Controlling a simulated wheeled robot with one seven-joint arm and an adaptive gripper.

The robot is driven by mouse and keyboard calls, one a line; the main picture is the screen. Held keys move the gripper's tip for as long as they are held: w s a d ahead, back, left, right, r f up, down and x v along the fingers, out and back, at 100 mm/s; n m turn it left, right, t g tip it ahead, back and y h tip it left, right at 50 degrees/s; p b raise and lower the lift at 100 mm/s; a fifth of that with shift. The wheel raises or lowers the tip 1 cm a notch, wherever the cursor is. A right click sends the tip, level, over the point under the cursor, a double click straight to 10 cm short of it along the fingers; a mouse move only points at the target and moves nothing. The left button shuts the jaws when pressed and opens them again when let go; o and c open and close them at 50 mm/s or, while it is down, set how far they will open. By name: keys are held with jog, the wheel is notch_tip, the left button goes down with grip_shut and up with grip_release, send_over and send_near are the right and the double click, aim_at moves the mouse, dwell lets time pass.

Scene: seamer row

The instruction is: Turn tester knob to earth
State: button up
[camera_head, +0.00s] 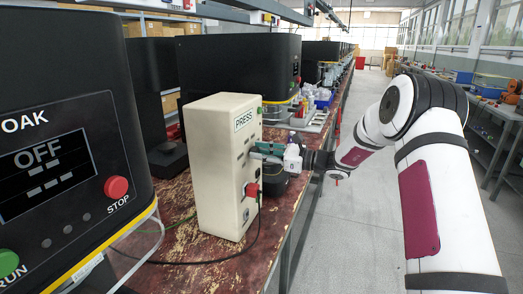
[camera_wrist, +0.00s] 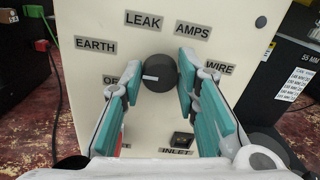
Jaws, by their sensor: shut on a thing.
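The tester is a cream upright box (camera_head: 218,165) on the bench, marked PRESS on its side in the head view. Its panel (camera_wrist: 88,22) fills the wrist view, with labels EARTH (camera_wrist: 95,45), LEAK, AMPS and WIRE in an arc, and a partly hidden OFF label at left. The round dark knob (camera_wrist: 161,76) sits below LEAK. Its short white mark lies on its left side, pointing roughly at the OFF label, below EARTH. My gripper (camera_wrist: 160,66) has its teal fingers on both sides of the knob, shut on it. In the head view my gripper (camera_head: 268,153) reaches the panel from the right.
A black machine (camera_head: 70,130) with an OFF display and a red STOP button (camera_head: 116,187) stands at front left. More black machines line the bench behind. A red knob-like part (camera_head: 252,190) sticks out low on the tester. The aisle floor (camera_head: 345,230) at right is clear.

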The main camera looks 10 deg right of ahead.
jog(key=shift+m+p, duration=0.5)
jog(key=shift+m, duration=0.9)
jog(key=shift+d, duration=0.1)
jog(key=o, duration=1.2)
jog(key=shift+c, duration=0.2)
jog(key=v, duration=1.2)
